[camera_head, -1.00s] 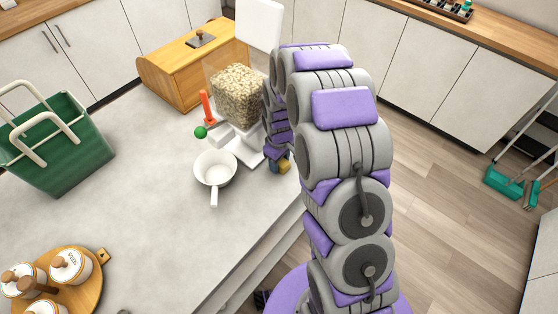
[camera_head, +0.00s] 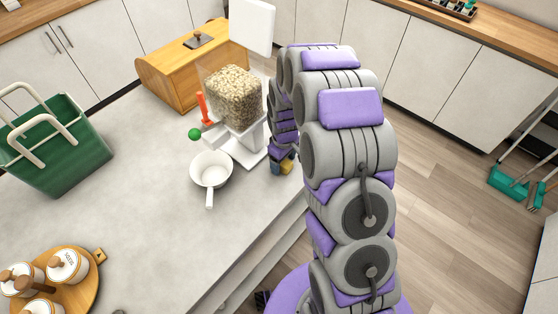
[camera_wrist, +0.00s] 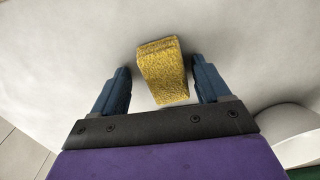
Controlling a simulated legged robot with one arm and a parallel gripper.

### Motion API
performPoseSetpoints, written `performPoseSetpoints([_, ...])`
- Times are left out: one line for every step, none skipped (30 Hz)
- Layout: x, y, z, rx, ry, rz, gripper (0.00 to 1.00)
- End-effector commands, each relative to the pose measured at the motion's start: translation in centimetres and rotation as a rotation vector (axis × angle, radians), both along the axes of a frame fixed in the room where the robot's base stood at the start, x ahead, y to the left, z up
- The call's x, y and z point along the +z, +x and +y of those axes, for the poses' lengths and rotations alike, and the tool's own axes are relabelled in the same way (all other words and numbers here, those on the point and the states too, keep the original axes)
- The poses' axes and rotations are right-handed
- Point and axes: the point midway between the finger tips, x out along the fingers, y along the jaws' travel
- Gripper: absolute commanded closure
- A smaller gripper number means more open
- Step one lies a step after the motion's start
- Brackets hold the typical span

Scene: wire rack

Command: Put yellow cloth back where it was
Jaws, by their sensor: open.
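The yellow cloth (camera_wrist: 163,72) is a folded, rough-textured block in the wrist view. It lies between the two blue fingers of my gripper (camera_wrist: 160,88), with a narrow gap on each side. My gripper is open and stands over the pale counter (camera_wrist: 60,50). In the head view a small patch of the yellow cloth (camera_head: 288,164) shows beside my blue fingertips, near the counter's right edge. My arm hides most of the gripper there. Whether the cloth rests on the counter is hard to tell.
A white saucepan (camera_head: 210,170) stands just left of my gripper. Behind it are a grain dispenser (camera_head: 235,97), a small green ball (camera_head: 195,134) and a wooden bread box (camera_head: 180,72). A green basket (camera_head: 60,150) and a jar tray (camera_head: 85,285) stand left. The front counter middle is clear.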

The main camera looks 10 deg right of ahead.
Motion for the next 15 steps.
performPoseSetpoints([0.0, 0.0, 0.1, 0.0, -0.001, 0.0, 0.24])
performPoseSetpoints([0.0, 0.0, 0.2, 0.0, -0.002, 0.0, 0.24])
performPoseSetpoints([0.0, 0.0, 0.4, 0.0, -0.004, 0.0, 0.24])
performPoseSetpoints([0.0, 0.0, 0.5, 0.0, -0.006, -0.001, 0.24])
performPoseSetpoints([0.1, 0.0, 0.6, 0.0, -0.006, -0.001, 0.24])
performPoseSetpoints([0.2, 0.0, 0.7, 0.001, -0.007, 0.0, 0.24])
performPoseSetpoints([0.3, 0.0, 0.8, 0.001, -0.008, -0.001, 0.24])
performPoseSetpoints([0.5, 0.0, 0.9, 0.001, -0.009, -0.001, 0.24])
performPoseSetpoints([0.8, 0.0, 1.0, 0.002, -0.01, -0.001, 0.24])
performPoseSetpoints([1.1, 0.0, 1.1, 0.002, -0.011, -0.002, 0.24])
performPoseSetpoints([1.4, 0.1, 1.1, 0.002, -0.01, -0.003, 0.24])
performPoseSetpoints([1.9, 0.1, 1.0, 0.002, -0.01, -0.003, 0.24])
performPoseSetpoints([2.3, 0.1, 1.0, 0.002, -0.009, -0.004, 0.24])
performPoseSetpoints([2.8, 0.1, 0.9, 0.002, -0.008, -0.004, 0.24])
performPoseSetpoints([3.5, 0.1, 0.7, 0.001, -0.007, -0.005, 0.24])
